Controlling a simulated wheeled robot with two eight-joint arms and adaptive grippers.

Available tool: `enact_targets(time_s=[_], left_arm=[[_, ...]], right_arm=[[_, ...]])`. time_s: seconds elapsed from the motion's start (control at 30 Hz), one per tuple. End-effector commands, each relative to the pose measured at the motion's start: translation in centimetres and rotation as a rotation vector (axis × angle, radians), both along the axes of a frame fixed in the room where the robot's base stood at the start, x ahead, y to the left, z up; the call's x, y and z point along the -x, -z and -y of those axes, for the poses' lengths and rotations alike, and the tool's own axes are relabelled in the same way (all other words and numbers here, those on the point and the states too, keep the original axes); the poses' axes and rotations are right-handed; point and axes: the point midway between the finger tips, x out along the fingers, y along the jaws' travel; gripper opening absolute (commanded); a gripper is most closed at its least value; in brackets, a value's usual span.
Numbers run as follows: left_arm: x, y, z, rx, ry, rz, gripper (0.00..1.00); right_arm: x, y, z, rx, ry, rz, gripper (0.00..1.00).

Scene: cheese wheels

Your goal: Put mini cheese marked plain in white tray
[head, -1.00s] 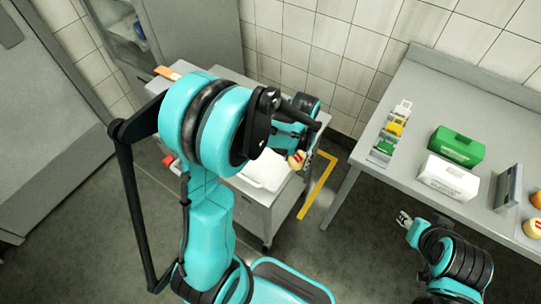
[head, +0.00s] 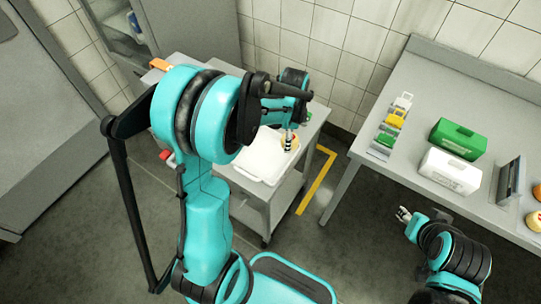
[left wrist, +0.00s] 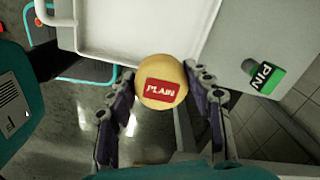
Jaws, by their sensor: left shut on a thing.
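A small round yellow cheese with a red label reading PLAIN (left wrist: 163,70) is between the fingers of my left gripper (left wrist: 163,105), which is shut on it. In the head view the left gripper (head: 289,142) holds the cheese at the right side of the white tray (head: 257,167). The tray lies on a grey cart, partly hidden by my left arm. In the left wrist view the tray (left wrist: 135,40) is beyond the cheese, which overlaps its rim in the picture. I cannot tell the cheese's height above it. My right gripper (head: 403,214) looks open and empty, beside the right table.
A green and black item marked PIN (left wrist: 263,78) is on the cart (head: 315,112) right of the tray. The right table (head: 400,165) holds a green box (head: 458,138), a white box (head: 450,172), a small coloured rack (head: 391,126) and round cheeses (head: 535,220). Floor lies between cart and table.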

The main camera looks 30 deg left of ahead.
Motion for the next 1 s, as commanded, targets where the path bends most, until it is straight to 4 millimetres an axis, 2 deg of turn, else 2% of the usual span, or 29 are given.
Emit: enact_targets(time_s=[0.03,0.1,0.3,0.47,0.7,1.0], left_arm=[[0.9,1.1,-1.0,0.000,-0.006,0.000,0.19],[1.8,2.0,-2.2,0.000,-0.006,0.000,0.19],[3.5,3.4,-4.2,0.000,-0.003,0.000,0.19],[3.7,4.2,-4.4,0.000,-0.002,0.000,0.19],[3.7,7.6,-4.4,0.000,-0.002,0.000,0.19],[3.7,7.6,-4.4,0.000,-0.002,0.000,0.19]], right_arm=[[0.0,0.8,0.0,0.000,0.000,0.000,0.40],[0.0,1.3,0.0,0.000,0.000,0.000,0.40],[0.0,2.0,0.0,0.000,0.000,0.000,0.40],[0.0,2.4,0.0,0.000,0.000,0.000,0.40],[0.0,4.1,0.0,0.000,0.000,0.000,0.40],[0.0,4.1,0.0,0.000,0.000,0.000,0.40]])
